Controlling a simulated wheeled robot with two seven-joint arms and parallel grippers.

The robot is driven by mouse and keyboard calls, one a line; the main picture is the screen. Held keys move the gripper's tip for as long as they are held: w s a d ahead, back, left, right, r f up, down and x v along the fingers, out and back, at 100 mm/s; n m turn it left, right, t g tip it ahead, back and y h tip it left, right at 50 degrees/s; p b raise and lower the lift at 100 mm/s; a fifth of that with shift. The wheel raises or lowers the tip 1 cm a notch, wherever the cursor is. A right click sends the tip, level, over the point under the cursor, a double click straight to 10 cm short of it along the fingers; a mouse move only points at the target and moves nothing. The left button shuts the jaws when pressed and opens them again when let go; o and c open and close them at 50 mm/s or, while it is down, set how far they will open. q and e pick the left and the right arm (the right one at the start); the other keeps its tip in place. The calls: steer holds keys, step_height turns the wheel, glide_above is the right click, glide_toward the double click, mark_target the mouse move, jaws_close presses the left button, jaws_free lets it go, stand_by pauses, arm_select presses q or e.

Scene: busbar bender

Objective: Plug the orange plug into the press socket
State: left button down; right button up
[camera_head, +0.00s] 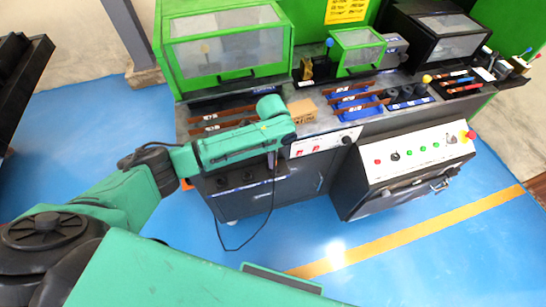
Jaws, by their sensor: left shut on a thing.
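My left arm comes in from the left and reaches the front of the bending machine. My left gripper (272,160) points down just in front of the machine's front edge, small and mostly hidden by the green wrist. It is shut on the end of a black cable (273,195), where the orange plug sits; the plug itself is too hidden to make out. The cable hangs in a loop toward the floor in front of the dark cabinet (300,184). Round dark fittings (222,182) show on the cabinet front; I cannot tell whether one is the press socket. My right gripper is not in view.
The machine carries green guarded housings (228,50), a black housing (435,30), brown bars (352,97) on blue trays and a cardboard-coloured block (302,110). A sloped white control panel (420,150) juts out at right. The blue floor (400,270) in front is clear.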

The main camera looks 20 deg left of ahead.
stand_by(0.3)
arm_select(q)
steer(key=shift+p, duration=0.35)
stand_by(0.4)
steer(key=shift+p, duration=0.4)
steer(key=shift+f+b, duration=0.9)
steer(key=shift+f, duration=0.4)
steer(key=c, duration=0.6)
jaws_free()
steer(key=shift+r, duration=0.1)
